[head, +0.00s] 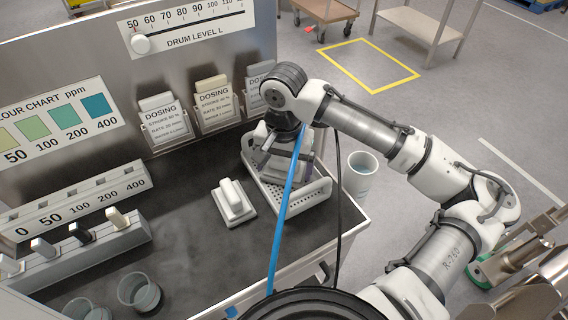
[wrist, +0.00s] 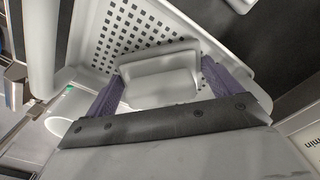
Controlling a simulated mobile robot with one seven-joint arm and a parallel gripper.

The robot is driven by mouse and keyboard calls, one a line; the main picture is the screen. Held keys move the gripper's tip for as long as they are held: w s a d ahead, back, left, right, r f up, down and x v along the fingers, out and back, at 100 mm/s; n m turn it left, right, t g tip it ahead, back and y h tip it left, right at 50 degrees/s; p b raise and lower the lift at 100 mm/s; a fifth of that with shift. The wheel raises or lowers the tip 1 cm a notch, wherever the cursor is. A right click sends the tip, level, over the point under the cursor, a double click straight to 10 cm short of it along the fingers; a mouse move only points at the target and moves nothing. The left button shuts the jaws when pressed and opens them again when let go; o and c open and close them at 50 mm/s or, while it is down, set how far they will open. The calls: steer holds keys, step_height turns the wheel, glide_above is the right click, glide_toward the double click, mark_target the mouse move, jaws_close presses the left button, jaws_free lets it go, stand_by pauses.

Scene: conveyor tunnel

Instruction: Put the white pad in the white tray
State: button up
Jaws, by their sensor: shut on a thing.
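A white pad with a raised handle (head: 233,200) rests on the counter left of the tray.
A white bucket (head: 360,174) stands beyond the counter's right edge. Clear beakers (head: 139,291) are at the front left, near a grey rack (head: 85,245). Card holders (head: 215,106) line the back panel. The middle of the counter is free.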

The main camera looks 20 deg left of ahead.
mark_target(284, 159)
steer(key=shift+f, duration=0.2)
steer(key=o, duration=0.8)
step_height(284, 159, up, 12)
steer(key=shift+r+b, duration=0.15)
steer(key=shift+b, duration=0.25)
